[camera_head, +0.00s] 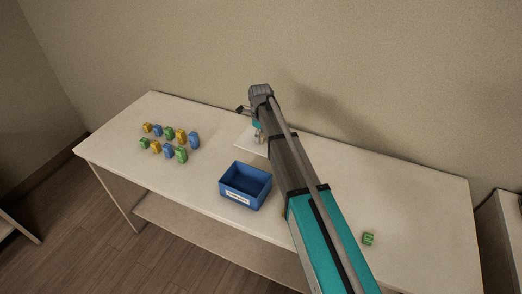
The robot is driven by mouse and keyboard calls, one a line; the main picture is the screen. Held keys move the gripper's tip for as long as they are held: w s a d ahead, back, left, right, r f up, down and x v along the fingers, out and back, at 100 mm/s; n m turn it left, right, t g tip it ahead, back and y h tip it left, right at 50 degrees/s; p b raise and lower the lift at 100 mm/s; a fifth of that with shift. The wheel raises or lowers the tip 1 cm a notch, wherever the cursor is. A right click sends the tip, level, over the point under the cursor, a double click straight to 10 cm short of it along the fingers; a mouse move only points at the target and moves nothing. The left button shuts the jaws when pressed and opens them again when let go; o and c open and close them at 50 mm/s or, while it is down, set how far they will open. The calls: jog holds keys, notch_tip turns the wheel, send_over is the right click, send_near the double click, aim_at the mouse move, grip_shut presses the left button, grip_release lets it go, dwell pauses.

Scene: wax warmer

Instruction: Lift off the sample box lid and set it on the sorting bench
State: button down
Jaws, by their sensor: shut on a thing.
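The sample box (245,187) is a blue open-topped box with a white label on its front. It stands near the front edge of the sorting bench (200,190), with its top uncovered and its dark inside showing. A pale flat plate, which looks like the lid (247,146), is behind the box, partly hidden by my arm. My gripper (259,139) is small in view at the plate, shut on what appears to be its knob or handle. I cannot tell whether the lid touches the bench or is just above it.
Several yellow, blue and green blocks (169,134) stand in rows on the left of the bench. A single green block (368,239) lies at the right front. My arm crosses over the middle. A wall is behind; the bench's right part is mostly clear.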

notch_tip(320, 180, down, 8)
jog(key=b, duration=0.7)
jog(key=shift+a+r, duration=0.2)
jog(key=shift+a, duration=0.1)
jog(key=shift+w, duration=0.1)
jog(key=shift+f, duration=0.15)
jog(key=shift+w+f+b, duration=0.15)
jog(key=shift+f+b, duration=2.1)
jog(key=shift+b, duration=0.15)
jog(key=shift+f+b, duration=0.6)
dwell(0.4)
jog(key=shift+c, duration=0.9)
grip_release()
